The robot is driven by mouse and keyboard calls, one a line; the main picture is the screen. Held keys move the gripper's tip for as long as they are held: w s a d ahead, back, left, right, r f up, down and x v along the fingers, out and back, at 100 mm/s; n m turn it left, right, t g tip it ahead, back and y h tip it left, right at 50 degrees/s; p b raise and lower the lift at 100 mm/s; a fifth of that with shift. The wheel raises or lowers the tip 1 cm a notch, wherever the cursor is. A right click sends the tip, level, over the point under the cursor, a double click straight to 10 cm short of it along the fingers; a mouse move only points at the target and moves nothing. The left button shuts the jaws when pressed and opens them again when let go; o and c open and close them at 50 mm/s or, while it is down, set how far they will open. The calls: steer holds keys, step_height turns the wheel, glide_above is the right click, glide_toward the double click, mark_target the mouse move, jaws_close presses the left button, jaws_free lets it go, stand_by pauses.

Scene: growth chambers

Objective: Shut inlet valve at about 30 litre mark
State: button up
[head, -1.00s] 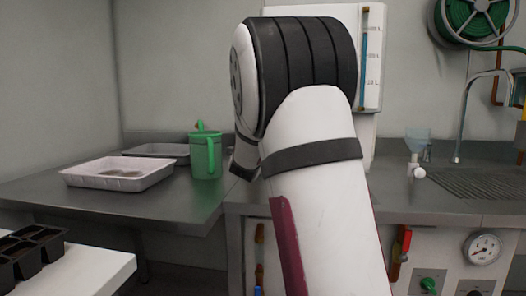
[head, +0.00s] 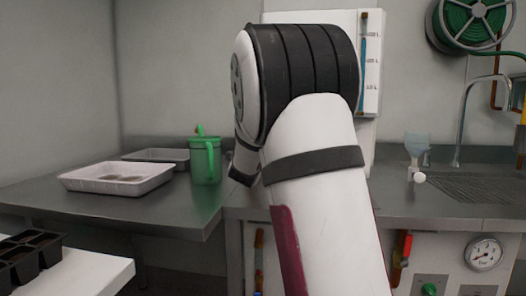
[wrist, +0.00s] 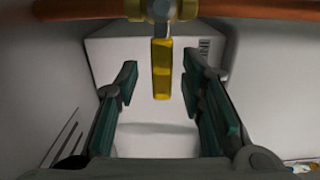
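In the wrist view a yellow valve lever (wrist: 161,70) hangs straight down from a brass fitting (wrist: 161,9) on a copper pipe (wrist: 255,10). My gripper (wrist: 160,68) is open, with one finger on each side of the lever and a gap on both sides. In the head view a sight gauge (head: 363,65) with a blue column stands on a white tank (head: 371,140) at the wall. The column's top is near the upper part of the gauge; its marks are too small to read. My arm hides part of the tank, and my gripper is out of sight there.
A green jug (head: 206,162) and a white tray (head: 117,178) stand on the left counter. A red-handled valve (head: 406,246) and a dial gauge (head: 484,252) are on the front below the sink. A hose reel (head: 474,18) hangs at upper right.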

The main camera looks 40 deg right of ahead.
steer(key=v, duration=1.2)
stand_by(1.0)
